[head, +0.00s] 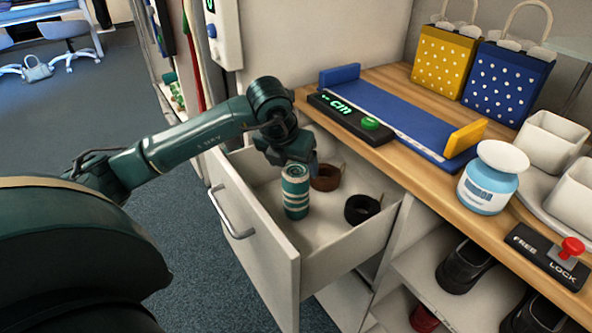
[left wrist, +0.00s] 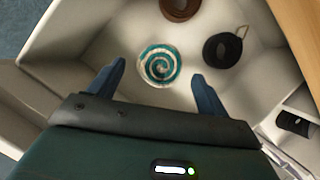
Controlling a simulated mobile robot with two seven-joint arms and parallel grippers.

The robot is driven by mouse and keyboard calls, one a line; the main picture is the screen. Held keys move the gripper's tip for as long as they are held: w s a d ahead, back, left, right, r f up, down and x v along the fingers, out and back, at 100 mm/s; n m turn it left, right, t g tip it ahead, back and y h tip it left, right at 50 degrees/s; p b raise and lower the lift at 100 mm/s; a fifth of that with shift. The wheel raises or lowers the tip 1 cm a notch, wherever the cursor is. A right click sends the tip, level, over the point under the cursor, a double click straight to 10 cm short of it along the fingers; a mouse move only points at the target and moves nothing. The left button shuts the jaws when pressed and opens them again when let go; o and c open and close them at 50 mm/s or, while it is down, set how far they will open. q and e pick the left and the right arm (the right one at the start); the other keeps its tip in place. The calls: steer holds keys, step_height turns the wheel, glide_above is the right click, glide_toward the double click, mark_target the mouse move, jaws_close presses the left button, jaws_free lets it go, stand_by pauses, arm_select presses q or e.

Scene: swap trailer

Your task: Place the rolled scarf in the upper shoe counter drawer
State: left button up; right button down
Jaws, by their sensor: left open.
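The rolled scarf (head: 295,191), teal with pale stripes, stands upright inside the open upper drawer (head: 274,241) of the shoe counter. In the left wrist view the scarf's spiral end (left wrist: 161,67) faces the camera, just ahead of the fingertips and between their lines. My left gripper (head: 288,162) is above the scarf, pointing down into the drawer. In the left wrist view its two fingers (left wrist: 158,78) are spread wide, with nothing between them. My right gripper is not in view.
A brown rolled belt (head: 326,178) and a black one (head: 362,209) lie in the drawer beside the scarf. The wooden counter top (head: 395,150) carries a blue foot-measuring board (head: 400,118), a white-lidded jar (head: 488,180) and gift bags. Dark shoes (head: 464,268) sit on the shelf below.

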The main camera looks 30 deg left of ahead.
arm_select(q)
steer(key=v, duration=0.6)
steer(key=shift+p, duration=0.35)
